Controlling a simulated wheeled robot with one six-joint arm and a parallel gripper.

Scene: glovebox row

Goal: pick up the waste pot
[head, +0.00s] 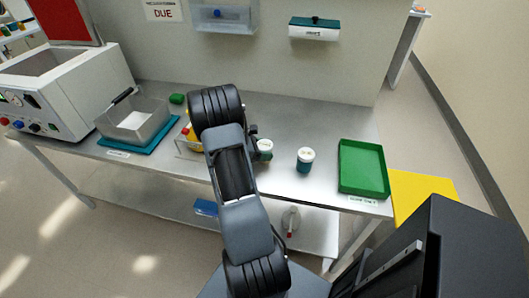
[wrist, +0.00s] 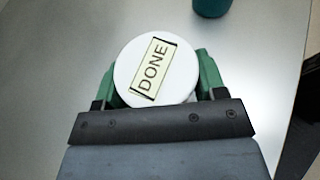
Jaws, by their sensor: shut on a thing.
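A pot with a white lid and a yellow label reading DONE (wrist: 150,68) sits between the two green fingers of my gripper (wrist: 157,75) in the wrist view. The fingers are closed against its sides. In the head view this pot (head: 265,149) shows a teal body just right of my arm, which hides most of my gripper. I cannot tell whether it touches the bench. A second teal pot with a white lid (head: 305,159) stands upright to its right; its teal edge shows at the top of the wrist view (wrist: 211,7). I cannot read a waste mark on either pot.
A green tray (head: 362,168) lies on the bench (head: 325,125) at the right. The bench between the pots and wall is clear.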

